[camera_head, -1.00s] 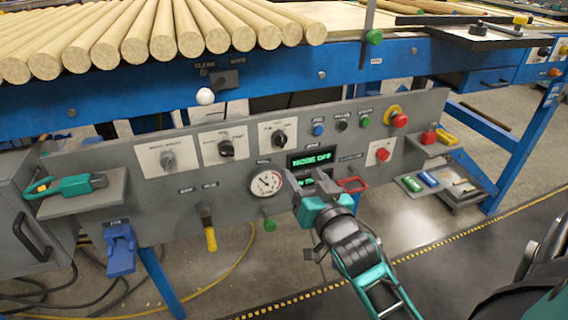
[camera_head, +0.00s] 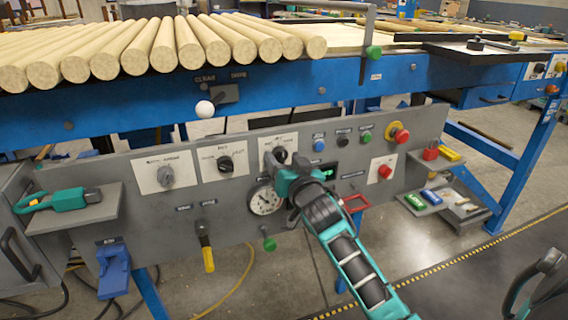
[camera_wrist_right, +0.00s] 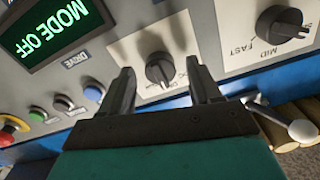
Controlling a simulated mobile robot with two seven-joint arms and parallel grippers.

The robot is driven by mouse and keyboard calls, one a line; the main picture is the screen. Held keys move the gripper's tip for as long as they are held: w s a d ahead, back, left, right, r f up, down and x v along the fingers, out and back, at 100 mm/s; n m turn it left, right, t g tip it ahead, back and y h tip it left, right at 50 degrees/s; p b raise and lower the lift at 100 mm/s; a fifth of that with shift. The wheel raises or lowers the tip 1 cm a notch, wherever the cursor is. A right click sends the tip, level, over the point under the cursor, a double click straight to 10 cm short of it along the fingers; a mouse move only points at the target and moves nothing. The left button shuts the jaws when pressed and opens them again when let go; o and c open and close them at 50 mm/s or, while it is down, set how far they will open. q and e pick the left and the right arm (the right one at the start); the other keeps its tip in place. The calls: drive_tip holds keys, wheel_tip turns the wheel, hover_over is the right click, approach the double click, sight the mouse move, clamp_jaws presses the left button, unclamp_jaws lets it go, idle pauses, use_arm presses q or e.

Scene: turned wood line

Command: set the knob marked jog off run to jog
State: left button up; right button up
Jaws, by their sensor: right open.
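The black knob (camera_head: 279,154) is on the third white plate from the left of the grey control panel. It also shows in the right wrist view (camera_wrist_right: 160,71), between the two fingers; its plate's lettering is mostly hidden or too small to read. The green display (camera_wrist_right: 57,28) reads MODE OFF. My right gripper (camera_wrist_right: 161,80) is open, with one finger on each side of the knob; contact cannot be made out. In the head view, my right gripper (camera_head: 284,172) covers part of the plate and display. My left gripper is not in view.
A second knob (camera_wrist_right: 283,24) marked MID and FAST sits beside it. A round gauge (camera_head: 265,199) is just below. Blue, black and green buttons and a red stop button (camera_head: 398,132) lie to the right. A white ball-ended lever (camera_head: 205,109) sticks out above the panel.

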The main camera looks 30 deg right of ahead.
drive_tip(key=shift+w, duration=0.2)
drive_tip(key=c, duration=1)
